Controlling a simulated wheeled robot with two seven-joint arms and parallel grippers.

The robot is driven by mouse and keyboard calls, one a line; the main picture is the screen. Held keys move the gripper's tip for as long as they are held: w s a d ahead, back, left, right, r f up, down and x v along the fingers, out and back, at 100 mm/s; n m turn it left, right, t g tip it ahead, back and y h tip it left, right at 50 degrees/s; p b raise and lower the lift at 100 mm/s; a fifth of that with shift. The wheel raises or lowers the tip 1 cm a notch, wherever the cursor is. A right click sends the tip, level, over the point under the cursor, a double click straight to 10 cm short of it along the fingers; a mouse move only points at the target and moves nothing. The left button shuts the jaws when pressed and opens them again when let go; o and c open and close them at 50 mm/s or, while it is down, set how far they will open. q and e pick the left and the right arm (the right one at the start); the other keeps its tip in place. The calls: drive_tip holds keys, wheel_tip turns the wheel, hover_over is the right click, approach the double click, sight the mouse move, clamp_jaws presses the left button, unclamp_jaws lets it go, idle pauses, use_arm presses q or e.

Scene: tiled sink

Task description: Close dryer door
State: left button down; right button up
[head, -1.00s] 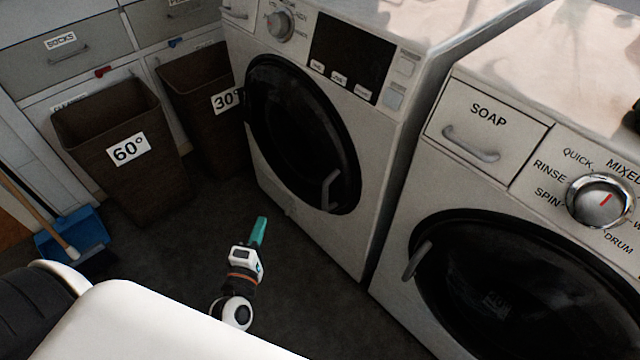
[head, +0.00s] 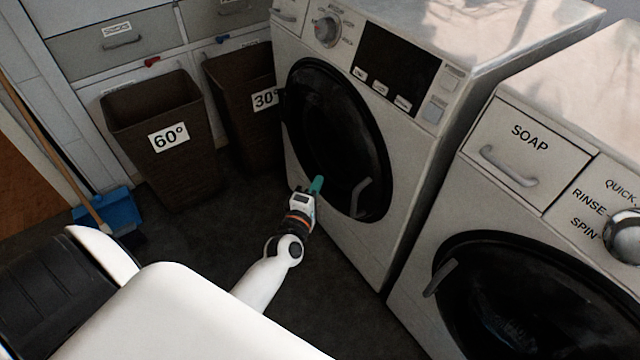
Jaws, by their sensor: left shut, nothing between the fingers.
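The left machine, with a dark display panel, looks like the dryer (head: 410,150). Its round black door (head: 335,125) faces the room, with a grey handle (head: 360,197) low on its right side. The door lies close to the front face; I cannot tell whether it is fully shut or slightly ajar. My left gripper (head: 316,186), with teal fingers, is shut and empty. In the picture it overlaps the door's lower left edge, left of the handle; contact cannot be told. My right gripper is not in view.
The washer (head: 475,190) with a soap drawer stands to the right, its dark round door (head: 520,300) below. Two brown baskets, marked 60° (head: 165,165) and 30° (head: 235,125), stand left of the dryer. A blue dustpan (head: 118,210) and broom are at far left. Dark floor between is clear.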

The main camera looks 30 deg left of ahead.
use_arm(q)
drive_tip(key=shift+w+d, duration=0.25)
drive_tip(key=shift+w, duration=0.1)
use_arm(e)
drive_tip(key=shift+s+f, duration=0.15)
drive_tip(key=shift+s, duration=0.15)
use_arm(q)
drive_tip(key=shift+w, duration=0.1)
